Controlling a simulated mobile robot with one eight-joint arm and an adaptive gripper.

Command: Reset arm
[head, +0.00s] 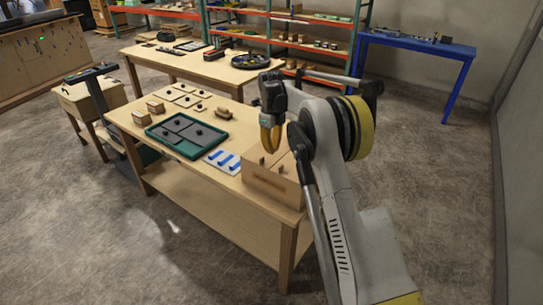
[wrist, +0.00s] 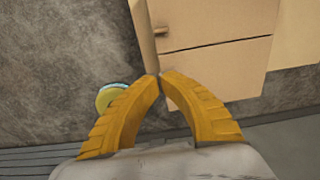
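My gripper (head: 270,150) hangs fingers-down from my arm, above the near right end of the wooden workbench (head: 205,172). In the wrist view its two yellow fingers (wrist: 160,76) curve together and their tips meet, with no object visible between them. A light wooden box with small handles (head: 271,183) stands on the bench below and close to the gripper. In the wrist view the box (wrist: 215,60) shows just beyond the fingertips, with one handle visible. I cannot tell whether the tips touch it.
A green tray with grey plates (head: 153,134), a white panel with blue strips (head: 222,161) and small wooden blocks (head: 155,106) lie on the bench. Behind are a second table (head: 190,65), shelves (head: 310,38) and a blue table (head: 415,42). Open floor (head: 440,150) lies right.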

